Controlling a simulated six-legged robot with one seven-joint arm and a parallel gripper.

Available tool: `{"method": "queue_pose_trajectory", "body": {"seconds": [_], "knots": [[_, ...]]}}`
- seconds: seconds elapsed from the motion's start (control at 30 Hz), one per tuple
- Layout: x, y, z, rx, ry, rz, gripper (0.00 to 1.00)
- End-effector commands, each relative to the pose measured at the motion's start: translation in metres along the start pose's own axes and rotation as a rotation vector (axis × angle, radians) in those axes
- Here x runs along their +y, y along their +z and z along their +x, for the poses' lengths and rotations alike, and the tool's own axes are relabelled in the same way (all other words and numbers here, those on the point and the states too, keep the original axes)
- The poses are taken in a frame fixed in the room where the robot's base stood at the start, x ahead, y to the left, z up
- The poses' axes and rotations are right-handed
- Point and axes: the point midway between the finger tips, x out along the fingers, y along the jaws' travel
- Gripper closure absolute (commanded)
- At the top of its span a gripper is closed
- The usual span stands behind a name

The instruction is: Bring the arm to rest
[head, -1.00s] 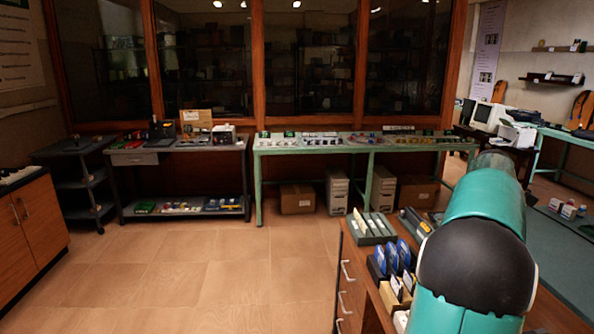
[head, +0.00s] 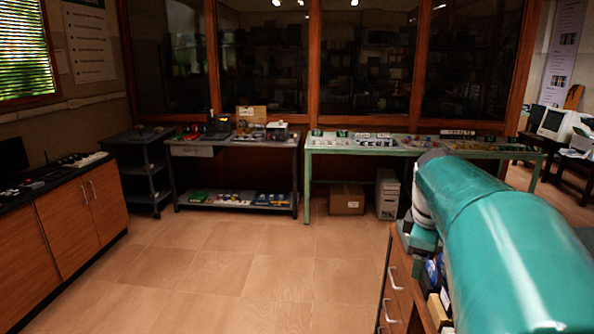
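My teal arm fills the right side of the head view, stretching from the lower right corner toward the middle right. It lies in front of a wooden drawer cabinet and hides most of its top. My gripper cannot be made out in this view. A dark part shows at the arm's far end, but no fingertips are visible.
The wooden drawer cabinet (head: 396,283) stands close at the lower right. A green table (head: 310,195) with small items and a dark table (head: 298,160) stand along the glass cases. A wooden counter (head: 62,226) is at left. The tiled floor (head: 230,265) between is clear.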

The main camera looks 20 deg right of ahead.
Motion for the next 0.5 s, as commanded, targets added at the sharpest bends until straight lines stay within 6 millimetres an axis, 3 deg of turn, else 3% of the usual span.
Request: {"method": "queue_pose_trajectory", "body": {"seconds": [0.03,0.2,0.33,0.5], "knots": [[-0.026,-0.024,-0.009,0.036,0.013,0.038,0.33],[-0.115,-0.08,-0.025,0.151,0.013,0.225,0.33],[-0.186,-0.104,-0.03,0.235,-0.017,0.369,0.33],[-0.266,-0.114,-0.027,0.322,-0.083,0.541,0.33]]}}
